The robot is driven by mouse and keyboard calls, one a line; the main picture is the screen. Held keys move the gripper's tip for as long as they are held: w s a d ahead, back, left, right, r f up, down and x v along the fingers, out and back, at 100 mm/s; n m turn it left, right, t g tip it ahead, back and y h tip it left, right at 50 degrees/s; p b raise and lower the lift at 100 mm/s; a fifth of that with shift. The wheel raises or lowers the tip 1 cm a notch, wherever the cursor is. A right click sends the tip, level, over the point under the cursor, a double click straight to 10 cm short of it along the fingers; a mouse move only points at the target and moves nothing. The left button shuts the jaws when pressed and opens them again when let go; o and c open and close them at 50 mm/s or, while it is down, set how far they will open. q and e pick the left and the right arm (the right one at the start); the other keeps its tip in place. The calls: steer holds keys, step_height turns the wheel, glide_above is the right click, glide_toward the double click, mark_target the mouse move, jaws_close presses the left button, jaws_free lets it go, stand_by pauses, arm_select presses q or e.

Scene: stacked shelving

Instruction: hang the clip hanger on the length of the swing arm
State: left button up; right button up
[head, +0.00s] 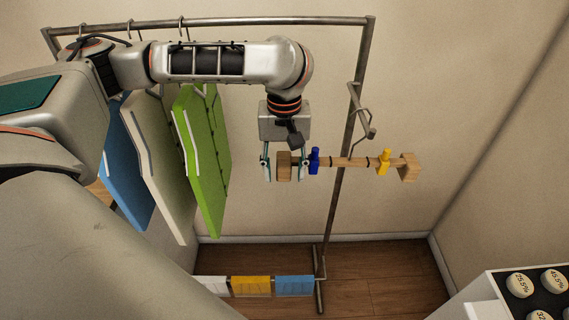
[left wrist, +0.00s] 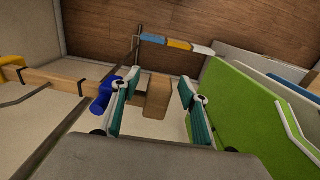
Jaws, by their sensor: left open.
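The clip hanger is a wooden bar (head: 345,162) with a blue clip (head: 314,160), a yellow clip (head: 383,161) and wooden end blocks. It is level in front of the rack's right post. Bent grey metal (head: 354,98) beside the post above it appears to be the swing arm; I cannot tell where the hanger's hook ends. My left gripper (head: 284,164) is open, its fingers on either side of the hanger's left end block. The left wrist view shows that block (left wrist: 158,97) between the fingers, with gaps, and the blue clip (left wrist: 103,97) beside one finger. My right gripper is not in view.
A metal clothes rack (head: 250,20) carries blue (head: 125,165), beige (head: 158,160) and green (head: 205,160) hanging panels left of my gripper. Small white, yellow and blue cloths (head: 251,286) are low down. A white unit with knobs (head: 500,312) is at lower right.

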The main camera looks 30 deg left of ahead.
arm_select(q)
step_height(320, 180, up, 12)
stand_by(0.5)
